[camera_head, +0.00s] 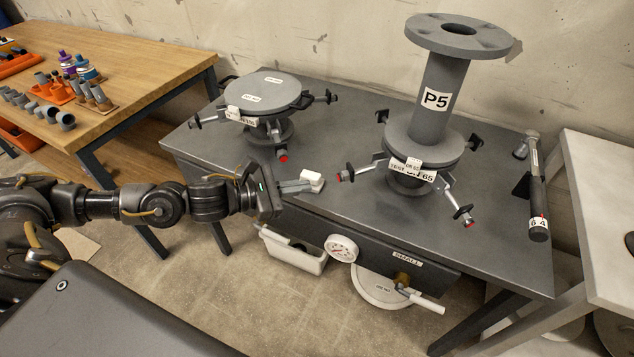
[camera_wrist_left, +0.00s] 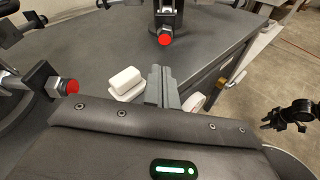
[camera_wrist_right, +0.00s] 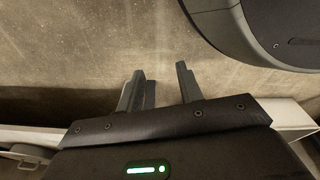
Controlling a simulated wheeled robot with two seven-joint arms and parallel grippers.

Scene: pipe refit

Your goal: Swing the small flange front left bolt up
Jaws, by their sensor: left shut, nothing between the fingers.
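The flange under the grey P5 pipe (camera_head: 440,95) carries a DN 65 label (camera_head: 412,170) and has swing bolts around it. Its front left bolt (camera_head: 346,174) hangs outward and low, with a red end. That end (camera_wrist_left: 165,38) shows ahead of the fingertips in the left wrist view. My left gripper (camera_head: 308,185) is shut and empty, to the left of this bolt and apart from it. In the left wrist view its fingers (camera_wrist_left: 163,87) are together. My right gripper (camera_wrist_right: 160,90) is open and empty in the right wrist view; it does not show in the head view.
A white block (camera_head: 312,178) lies beside my left fingertips. A second flange stand (camera_head: 264,92) with swing bolts is at the left; its front bolt (camera_head: 283,157) points outward. A gauge (camera_head: 341,248) is on the table front.

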